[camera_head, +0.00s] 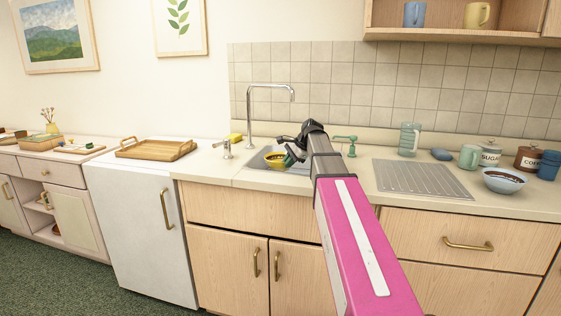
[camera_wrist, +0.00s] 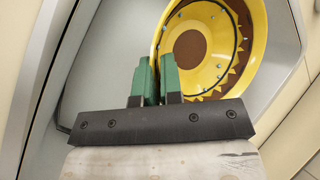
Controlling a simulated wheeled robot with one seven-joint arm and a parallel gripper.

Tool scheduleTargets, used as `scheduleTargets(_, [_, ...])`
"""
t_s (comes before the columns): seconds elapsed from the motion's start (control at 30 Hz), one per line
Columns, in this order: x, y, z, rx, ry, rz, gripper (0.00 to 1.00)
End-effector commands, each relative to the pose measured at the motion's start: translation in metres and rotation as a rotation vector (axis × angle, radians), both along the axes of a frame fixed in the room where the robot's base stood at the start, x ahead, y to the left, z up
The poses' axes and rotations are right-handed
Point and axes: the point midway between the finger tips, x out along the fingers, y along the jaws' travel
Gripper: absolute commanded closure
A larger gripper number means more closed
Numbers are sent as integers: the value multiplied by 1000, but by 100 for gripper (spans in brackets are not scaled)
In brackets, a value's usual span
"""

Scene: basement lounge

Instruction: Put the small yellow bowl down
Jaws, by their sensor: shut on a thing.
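The small yellow bowl (camera_head: 273,161) is at the sink (camera_head: 262,151) in the head view. In the wrist view the bowl (camera_wrist: 225,72) shows a brown centre and a brown zigzag pattern near its rim. My gripper (camera_head: 291,159) reaches over the sink from the right. In the wrist view its green fingers (camera_wrist: 159,68) are close together at the bowl's near rim, shut on it. The bowl looks tilted in the wrist view, with the grey sink basin (camera_wrist: 112,55) behind it. I cannot tell whether the bowl touches the sink bottom.
A ribbed drainboard (camera_head: 420,178), green mug (camera_head: 469,157) and pale blue bowl (camera_head: 504,181) are to the right. A wooden tray (camera_head: 157,150) lies at the left.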

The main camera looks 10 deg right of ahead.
Motion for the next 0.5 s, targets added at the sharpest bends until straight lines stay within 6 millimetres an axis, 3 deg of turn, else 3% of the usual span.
scheduleTargets(0.33, [-12, -6, 3, 2, -5, 14, 100])
scheduleTargets(0.5, [-12, -6, -10, 3, -2, 15, 100])
